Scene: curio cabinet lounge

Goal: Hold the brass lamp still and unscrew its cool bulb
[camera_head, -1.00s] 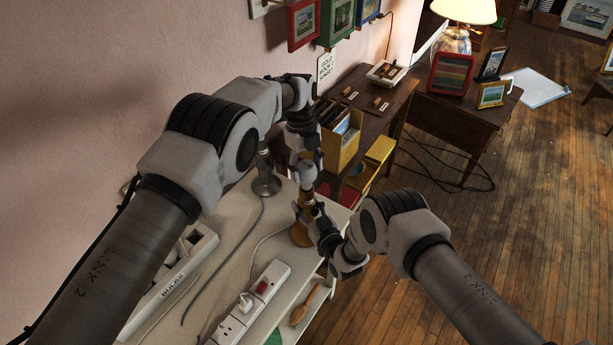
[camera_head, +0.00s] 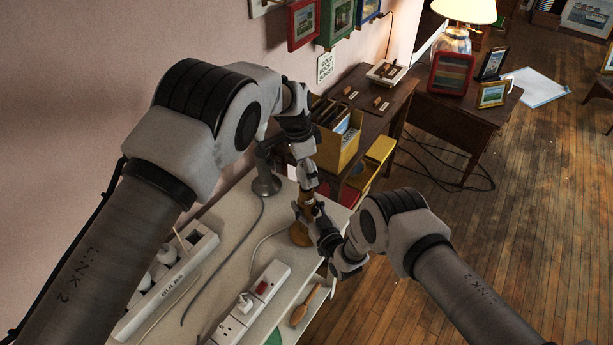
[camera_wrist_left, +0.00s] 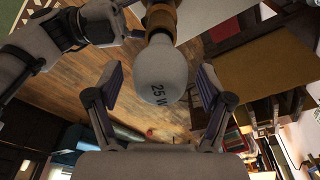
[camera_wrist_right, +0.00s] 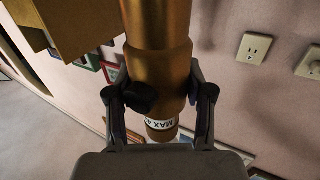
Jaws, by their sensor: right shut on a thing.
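The brass lamp (camera_head: 301,235) stands upright at the far right corner of the pale cabinet top. My right gripper (camera_head: 315,216) is shut on its brass stem (camera_wrist_right: 158,65), which has a white "MAX" label below the fingers in the right wrist view. A whitish bulb (camera_wrist_left: 160,72) marked "25 W" sits in the lamp's socket. My left gripper (camera_wrist_left: 160,88) is open, with one finger on each side of the bulb and a visible gap to both. In the head view, the left wrist and fingers hide much of the bulb.
A grey lamp base (camera_head: 266,184) with a cord stands left of the brass lamp. A power strip (camera_head: 250,300) and a box of bulbs (camera_head: 165,275) lie nearer me. A yellow file box (camera_head: 340,145) stands on the dark table behind.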

